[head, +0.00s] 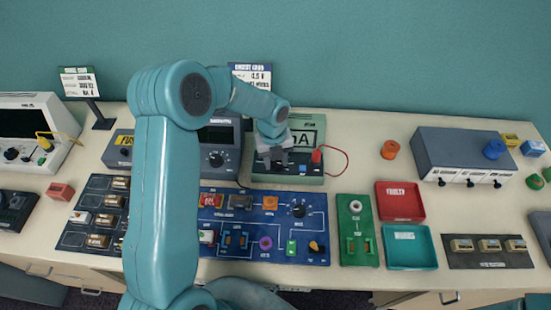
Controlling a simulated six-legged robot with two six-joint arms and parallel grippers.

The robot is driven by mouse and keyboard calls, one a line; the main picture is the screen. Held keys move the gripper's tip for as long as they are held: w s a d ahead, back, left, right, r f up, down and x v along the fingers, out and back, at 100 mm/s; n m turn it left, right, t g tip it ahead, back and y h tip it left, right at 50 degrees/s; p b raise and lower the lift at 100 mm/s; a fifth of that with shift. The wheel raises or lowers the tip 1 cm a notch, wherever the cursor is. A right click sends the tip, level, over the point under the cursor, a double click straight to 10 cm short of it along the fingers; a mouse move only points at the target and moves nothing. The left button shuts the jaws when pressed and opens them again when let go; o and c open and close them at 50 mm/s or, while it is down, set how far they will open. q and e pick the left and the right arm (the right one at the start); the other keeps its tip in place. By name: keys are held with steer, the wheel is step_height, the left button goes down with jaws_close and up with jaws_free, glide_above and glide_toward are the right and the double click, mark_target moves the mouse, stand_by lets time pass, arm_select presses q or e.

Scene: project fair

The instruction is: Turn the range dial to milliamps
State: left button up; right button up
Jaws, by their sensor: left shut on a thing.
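A green meter (312,126) stands at the back of the bench. Its display (307,139), partly covered by my gripper, shows large letters that look like "mA". My left arm reaches over the bench from below. My left gripper (271,156) is shut at the left part of the meter's front, on what appears to be the range dial. The dial itself is hidden by the gripper, so its pointer cannot be read. A red plug (316,156) with a red lead sits at the meter's right. My right gripper is not in view.
A grey instrument (222,150) with a black knob stands close left of the meter. A blue circuit board (265,245) lies in front. A red tray (400,202), a teal tray (410,248) and a grey box (460,153) are to the right.

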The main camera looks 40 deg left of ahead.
mark_target(273, 165)
arm_select(q)
steer(key=shift+d, duration=0.1)
steer(key=o, duration=1.1)
steer(key=shift+c, duration=0.2)
steer(key=shift+r, duration=0.3)
step_height(273, 165, up, 16)
steer(key=b, duration=0.2)
steer(key=shift+s+a+b, duration=0.3)
steer(key=shift+s, duration=0.1)
steer(key=shift+f, duration=0.1)
steer(key=shift+s+d, duration=0.1)
